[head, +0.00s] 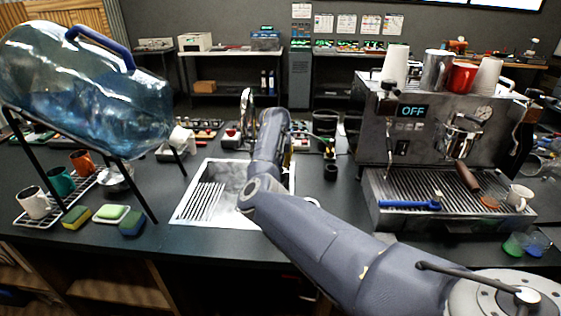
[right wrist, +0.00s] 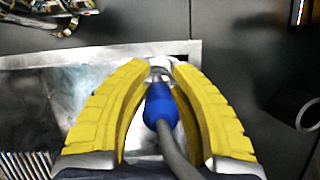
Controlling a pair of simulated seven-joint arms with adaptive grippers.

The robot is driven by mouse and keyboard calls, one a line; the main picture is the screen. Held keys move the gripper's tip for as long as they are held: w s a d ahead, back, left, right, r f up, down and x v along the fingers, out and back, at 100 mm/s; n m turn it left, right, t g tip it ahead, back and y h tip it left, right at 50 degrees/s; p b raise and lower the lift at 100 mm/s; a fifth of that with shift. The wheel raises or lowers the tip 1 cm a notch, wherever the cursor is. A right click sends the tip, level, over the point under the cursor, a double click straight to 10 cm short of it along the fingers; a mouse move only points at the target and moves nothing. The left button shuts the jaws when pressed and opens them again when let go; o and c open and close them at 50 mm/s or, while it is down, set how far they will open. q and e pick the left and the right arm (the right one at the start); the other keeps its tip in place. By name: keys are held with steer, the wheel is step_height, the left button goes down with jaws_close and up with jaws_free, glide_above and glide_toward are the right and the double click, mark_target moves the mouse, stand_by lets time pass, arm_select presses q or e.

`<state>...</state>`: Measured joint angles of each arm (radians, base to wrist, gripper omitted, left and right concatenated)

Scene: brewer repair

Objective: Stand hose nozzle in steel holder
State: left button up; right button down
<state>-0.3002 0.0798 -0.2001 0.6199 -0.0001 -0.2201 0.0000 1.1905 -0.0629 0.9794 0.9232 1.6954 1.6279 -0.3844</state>
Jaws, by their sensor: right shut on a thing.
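The hose nozzle (right wrist: 160,105) has a blue grip, a metallic tip and a grey hose trailing toward the camera in the right wrist view. My right gripper (right wrist: 160,66) has its yellow fingers closed around the nozzle, over the sink edge. In the head view my right arm reaches over the sink and hides the nozzle and most of the gripper. I cannot make out the steel holder with certainty; tall metal pieces (head: 247,105) stand behind the sink, left of my arm. My left gripper is in neither view.
The sink (head: 205,197) has a ribbed drainer at left. A dark cylinder (right wrist: 294,108) stands right of the gripper in the wrist view. The espresso machine (head: 425,135) stands right, and a big blue water bottle (head: 90,90) on a stand at left. Sponges (head: 76,217) lie front left.

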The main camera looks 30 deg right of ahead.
steer(key=shift+f, duration=0.3)
stand_by(0.4)
steer(key=c, duration=0.5)
jaws_free()
steer(key=shift+r, duration=3.5)
